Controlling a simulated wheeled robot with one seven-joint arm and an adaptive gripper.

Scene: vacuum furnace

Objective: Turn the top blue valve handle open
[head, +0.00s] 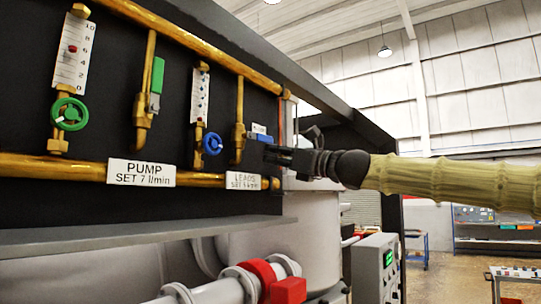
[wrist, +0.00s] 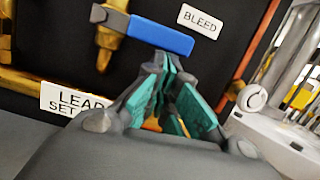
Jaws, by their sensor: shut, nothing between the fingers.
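The blue valve handle (head: 260,133) is a flat lever on a brass valve at the right end of the pipe panel. In the wrist view the blue lever (wrist: 162,35) lies nearly level, tilted slightly down to the right, with its grey end at the brass valve (wrist: 110,45). My gripper (head: 270,152) is just below and right of it in the head view. In the wrist view my gripper (wrist: 165,62) is shut and empty, its teal-padded fingertips just under the lever's middle. I cannot tell whether they touch it.
A blue round handwheel (head: 212,143) sits left of the lever. A green lever (head: 157,76) and a green handwheel (head: 69,114) are farther left. A thick brass pipe (head: 60,168) and a grey ledge (head: 120,236) run below. A BLEED label (wrist: 200,21) is right of the lever.

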